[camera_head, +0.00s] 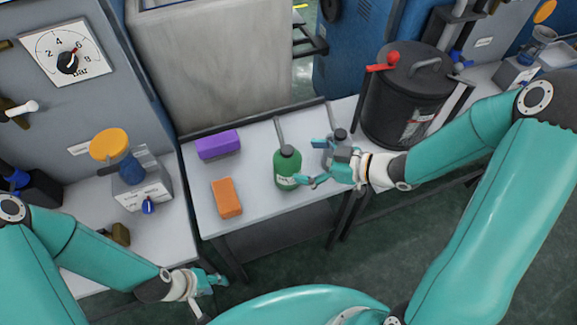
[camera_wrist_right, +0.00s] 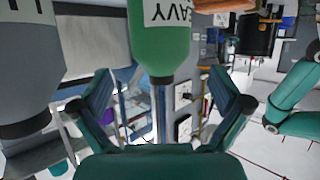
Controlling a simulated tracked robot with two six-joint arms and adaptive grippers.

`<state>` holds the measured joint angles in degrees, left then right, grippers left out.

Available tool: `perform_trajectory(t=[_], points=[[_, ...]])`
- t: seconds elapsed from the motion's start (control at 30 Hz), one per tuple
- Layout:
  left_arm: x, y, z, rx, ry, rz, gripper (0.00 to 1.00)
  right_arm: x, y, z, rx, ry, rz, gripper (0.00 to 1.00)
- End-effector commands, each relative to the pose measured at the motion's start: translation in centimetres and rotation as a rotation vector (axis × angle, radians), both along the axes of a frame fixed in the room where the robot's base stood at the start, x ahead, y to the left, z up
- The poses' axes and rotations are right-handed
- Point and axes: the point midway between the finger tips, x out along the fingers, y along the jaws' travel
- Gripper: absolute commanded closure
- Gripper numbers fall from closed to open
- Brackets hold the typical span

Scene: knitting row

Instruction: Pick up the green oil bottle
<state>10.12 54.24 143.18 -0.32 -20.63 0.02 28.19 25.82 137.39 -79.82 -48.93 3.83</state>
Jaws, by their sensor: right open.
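The green oil bottle (camera_head: 287,170) stands upright on the grey table with a dark cap and a long thin spout. My right gripper (camera_head: 312,164) is open just to its right, fingers pointing toward it. In the right wrist view the green bottle (camera_wrist_right: 166,38) appears inverted, label partly visible, roughly centred ahead of the open fingers (camera_wrist_right: 160,85). I see no contact with it. My left gripper (camera_head: 214,281) hangs low, left of the table's front and far from the bottle; whether it is open is unclear.
A grey bottle (camera_head: 340,135) stands behind my right gripper; it also shows in the wrist view (camera_wrist_right: 25,60). A purple block (camera_head: 218,144) and an orange block (camera_head: 227,197) lie left on the table (camera_head: 258,206). A black lidded drum (camera_head: 405,100) stands right.

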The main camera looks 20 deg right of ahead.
Motion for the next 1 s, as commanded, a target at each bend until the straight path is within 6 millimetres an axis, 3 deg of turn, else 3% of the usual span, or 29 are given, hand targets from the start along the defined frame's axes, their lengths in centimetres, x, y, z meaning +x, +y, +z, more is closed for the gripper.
perform_trajectory(t=[0.5, 0.8, 0.83, 1.0], points=[[0.0, 0.0, 0.3, 0.0, 0.0, 0.0, 0.6, 3.2, 3.7, -2.0, 0.0, 0.001, 0.004, 0.0], [0.0, 0.0, 0.3, 0.0, 0.0, 0.0, 0.6, 3.7, 4.1, -2.2, -0.001, 0.0, 0.001, 0.0], [0.0, 0.0, 0.3, 0.0, 0.0, 0.0, 0.6, 3.7, 4.1, -2.2, -0.001, 0.0, 0.001, 0.02], [0.0, 0.0, 0.3, 0.0, 0.0, 0.0, 0.6, 3.7, 4.1, -2.2, -0.001, 0.0, 0.001, 0.3]])
